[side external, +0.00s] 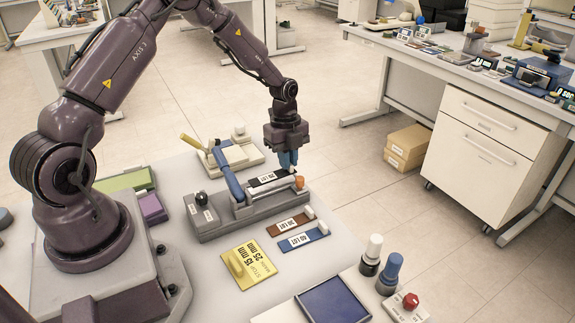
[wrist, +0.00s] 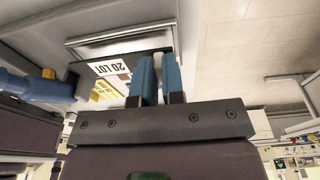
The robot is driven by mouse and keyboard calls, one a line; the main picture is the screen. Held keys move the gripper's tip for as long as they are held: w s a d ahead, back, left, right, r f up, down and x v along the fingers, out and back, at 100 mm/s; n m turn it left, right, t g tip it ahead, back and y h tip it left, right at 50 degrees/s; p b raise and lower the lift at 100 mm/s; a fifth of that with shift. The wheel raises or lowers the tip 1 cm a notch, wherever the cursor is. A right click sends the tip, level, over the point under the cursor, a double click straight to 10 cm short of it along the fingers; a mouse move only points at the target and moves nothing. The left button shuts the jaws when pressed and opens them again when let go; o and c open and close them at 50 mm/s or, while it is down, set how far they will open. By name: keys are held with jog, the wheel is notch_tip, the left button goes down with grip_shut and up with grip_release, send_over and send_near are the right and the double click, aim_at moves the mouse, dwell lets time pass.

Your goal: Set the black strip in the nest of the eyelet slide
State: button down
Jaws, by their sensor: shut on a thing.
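The black strip (side external: 262,181), with a white label, is over the top of the grey eyelet slide (side external: 236,222); I cannot tell whether it rests in the nest or is held just above it. My gripper (side external: 289,160) points down at the strip's far right end, its blue fingers shut on the strip's white tab. In the wrist view the tab (wrist: 159,62) shows between the two fingers (wrist: 159,80), and the label (wrist: 110,68) lies left of them. The slide has a blue lever (side external: 228,172) left of the strip and an orange knob (side external: 299,183) at its right end.
A brown strip (side external: 284,226) and a blue strip (side external: 301,240) lie in front of the slide, near a yellow stop plate (side external: 252,266). A beige fixture (side external: 236,154) stands behind. Bottles (side external: 371,257) and a blue-topped tray (side external: 333,303) are at the front right.

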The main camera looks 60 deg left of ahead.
jog(key=shift+f, duration=0.95)
jog(key=shift+f, duration=0.15)
jog(key=c, duration=1.2)
grip_release()
notch_tip(320, 180, up, 12)
jog(key=a, duration=0.2)
jog(key=s+d+r+n+t+y, duration=0.1)
jog(key=s+d+r+n, duration=0.25)
jog(key=r, duration=0.35)
jog(key=s+d+r+n+t+y, duration=0.1)
jog(key=s+d+r+n, duration=0.3)
jog(key=r, duration=0.3)
jog(key=s+d+r+n+t, duration=0.1)
jog(key=s+d+n, duration=0.1)
jog(key=s, duration=0.3)
jog(key=s+d+r+n+t, duration=0.1)
jog(key=s+d+n, duration=0.2)
jog(key=s+n, duration=0.1)
jog(key=s+d+r+n+t, duration=0.1)
jog(key=s+d+r+n, duration=0.1)
jog(key=s+n, duration=0.2)
jog(key=shift+s+d+r+n+t, duration=0.1)
jog(key=shift+s+d+n+t, duration=0.1)
jog(key=shift+s, duration=0.2)
jog(key=shift+s+d+n+t, duration=0.1)
jog(key=shift+s+d+t, duration=0.1)
jog(key=shift+s, duration=0.2)
